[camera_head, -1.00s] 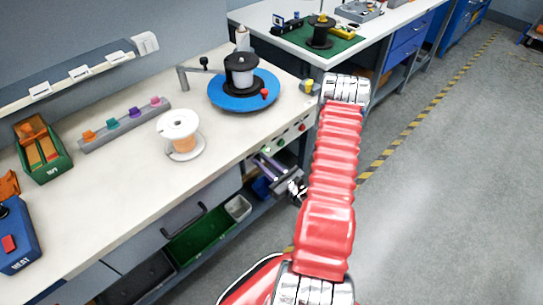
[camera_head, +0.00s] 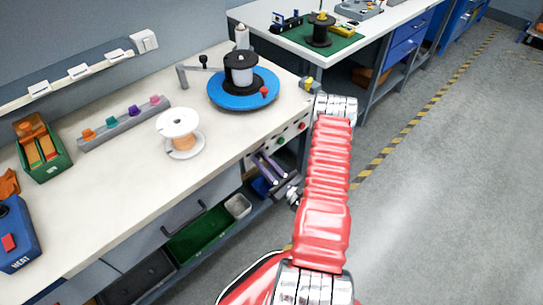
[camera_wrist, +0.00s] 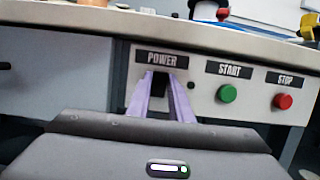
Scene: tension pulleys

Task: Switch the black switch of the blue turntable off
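The blue turntable (camera_head: 222,98) sits on the white bench near its right end, with a black and white spool on it. In the wrist view, the black switch (camera_wrist: 160,84) is on the bench's front panel under the POWER label. My gripper (camera_wrist: 160,76) points at the panel, its two purple fingers apart around the sight line to the switch. The fingers partly hide the switch, and I cannot tell whether they touch it or which way it is set. In the head view my gripper (camera_head: 264,167) is below the bench edge, by the panel.
A green START button (camera_wrist: 227,93) and a red STOP button (camera_wrist: 283,101) are right of the switch. The bench edge (camera_wrist: 200,33) overhangs above. A white spool (camera_head: 178,122) stands on the bench. Below are a green bin (camera_head: 200,238) and a drawer handle. Open floor lies right.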

